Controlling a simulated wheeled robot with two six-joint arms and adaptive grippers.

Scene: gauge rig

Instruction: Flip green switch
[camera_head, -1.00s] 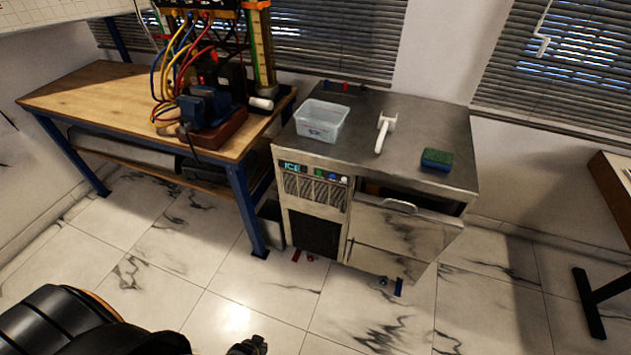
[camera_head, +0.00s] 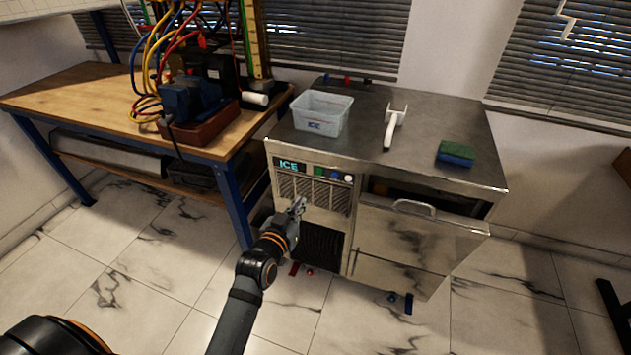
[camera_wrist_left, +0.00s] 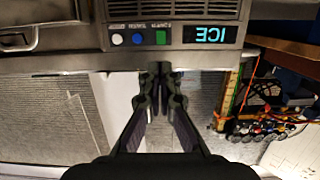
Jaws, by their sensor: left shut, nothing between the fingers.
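In the left wrist view the panel is upside down, with the green switch (camera_wrist_left: 161,37) near the top. My left gripper (camera_head: 298,206) is shut and empty, in front of the vent grille and below the switch in the head view. In the wrist view its fingertips (camera_wrist_left: 158,78) appear apart from the switch. My right gripper is not in view.
On the machine's top are a clear bin (camera_head: 322,113), a white scoop (camera_head: 393,128) and a green-blue sponge (camera_head: 456,154). A wooden workbench (camera_head: 60,88) with hoses stands at left.

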